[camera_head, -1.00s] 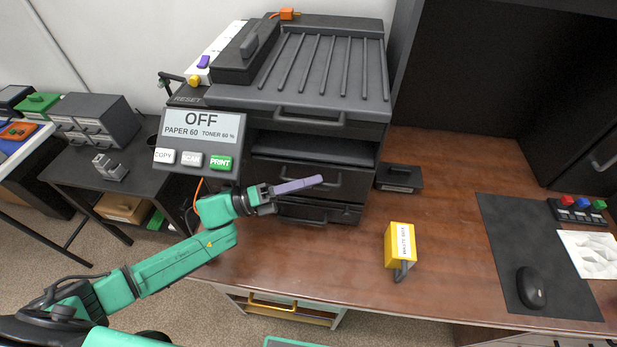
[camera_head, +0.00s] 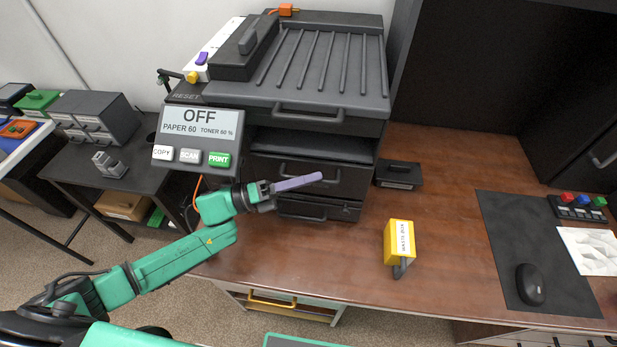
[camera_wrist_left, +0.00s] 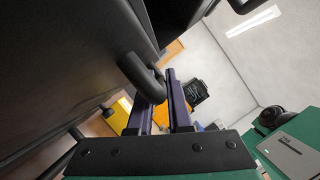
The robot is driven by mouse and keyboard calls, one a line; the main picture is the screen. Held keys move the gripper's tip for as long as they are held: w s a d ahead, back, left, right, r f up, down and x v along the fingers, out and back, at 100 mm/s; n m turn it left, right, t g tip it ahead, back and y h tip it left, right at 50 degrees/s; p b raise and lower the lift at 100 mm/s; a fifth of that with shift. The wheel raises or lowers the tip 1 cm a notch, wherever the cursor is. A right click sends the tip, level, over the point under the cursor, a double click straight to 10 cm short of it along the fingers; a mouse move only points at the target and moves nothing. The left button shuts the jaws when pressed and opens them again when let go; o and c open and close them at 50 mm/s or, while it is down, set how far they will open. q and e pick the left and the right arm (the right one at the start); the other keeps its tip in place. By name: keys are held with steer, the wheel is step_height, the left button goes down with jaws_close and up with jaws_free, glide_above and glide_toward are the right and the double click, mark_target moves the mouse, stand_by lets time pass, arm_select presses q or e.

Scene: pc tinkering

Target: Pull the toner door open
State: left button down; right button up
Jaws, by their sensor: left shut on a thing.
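The dark printer (camera_head: 232,92) stands at the left end of the wooden desk. Its front has an open slot and, below it, a panel (camera_head: 347,181) with a bar handle, which I take as the toner door; no label is readable on it. My left gripper (camera_head: 318,177) reaches in from the left with its purple fingers at that panel's handle. In the left wrist view, the fingers are shut on the black handle (camera_wrist_left: 148,82), beside the dark panel face (camera_wrist_left: 60,70). The panel looks close to the printer front; a small gap cannot be told. My right gripper is not in view.
A lower drawer (camera_head: 335,211) sits under the panel. The control screen (camera_head: 200,122) reads OFF, toner 60 %. A small black box (camera_head: 400,176) stands right of the printer, and a yellow box (camera_head: 398,240) farther forward. The desk in front of the panel is clear.

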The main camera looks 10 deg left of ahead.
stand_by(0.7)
arm_select(q)
steer(key=shift+f, duration=0.1)
steer(key=shift+s+f+m+b, duration=0.2)
steer(key=shift+f+m+b, duration=0.1)
steer(key=shift+b, duration=0.4)
steer(key=shift+s+f+m+g+h+b, duration=0.3)
steer(key=shift+s+f+m+b, duration=0.35)
steer(key=shift+b, duration=1.1)
steer(key=shift+s+f+m+g+h+b, duration=0.35)
steer(key=shift+s+m+b, duration=0.6)
steer(key=shift+b, duration=0.75)
steer(key=shift+s+f+m+g+h+b, duration=0.25)
steer(key=shift+s+f+m+b, duration=0.4)
steer(key=shift+b, duration=1.1)
steer(key=shift+s+r, duration=0.1)
steer(key=shift+r, duration=0.05)
steer(key=c, duration=1.1)
jaws_free()
steer(key=shift+a, duration=0.1)
